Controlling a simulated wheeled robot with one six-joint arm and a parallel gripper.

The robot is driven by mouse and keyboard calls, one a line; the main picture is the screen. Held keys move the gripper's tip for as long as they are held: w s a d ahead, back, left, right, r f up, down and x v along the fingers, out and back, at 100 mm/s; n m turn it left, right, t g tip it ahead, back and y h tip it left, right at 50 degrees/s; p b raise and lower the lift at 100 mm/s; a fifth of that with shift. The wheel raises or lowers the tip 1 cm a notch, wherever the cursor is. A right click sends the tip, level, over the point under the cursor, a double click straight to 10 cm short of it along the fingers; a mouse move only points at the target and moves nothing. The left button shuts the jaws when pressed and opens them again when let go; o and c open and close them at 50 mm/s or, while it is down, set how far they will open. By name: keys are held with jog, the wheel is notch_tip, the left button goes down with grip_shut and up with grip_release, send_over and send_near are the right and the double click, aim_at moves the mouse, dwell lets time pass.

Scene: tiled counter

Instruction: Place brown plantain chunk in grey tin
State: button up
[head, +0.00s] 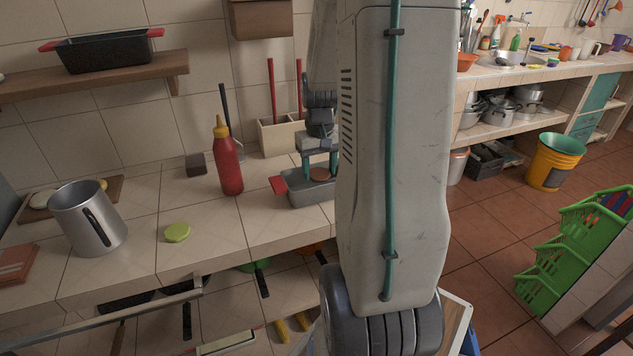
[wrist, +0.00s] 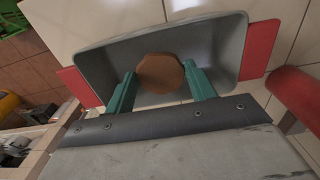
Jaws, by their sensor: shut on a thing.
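The grey tin (head: 305,193), a loaf-shaped pan with red handles, stands on the counter, partly hidden by my arm. My gripper (head: 320,168) points down over it. It is shut on the brown plantain chunk (head: 321,175), a round brown piece. In the wrist view the chunk (wrist: 160,73) sits between the teal fingers of my gripper (wrist: 162,90), with the grey tin (wrist: 95,55) around it in the picture. I cannot tell whether the chunk touches the tin's floor.
A red bottle (head: 228,165) with a yellow cap stands left of the tin. A cream holder (head: 277,138) is behind it. A dark brown block (head: 196,165), a green lid-like disc (head: 177,232) and a metal mug (head: 90,220) are further left. A black tin (head: 105,50) sits on the shelf.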

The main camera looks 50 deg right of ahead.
aim_at(320, 174)
jog(key=shift+f, duration=2.2)
jog(key=shift+f, duration=0.15)
jog(key=o, duration=1)
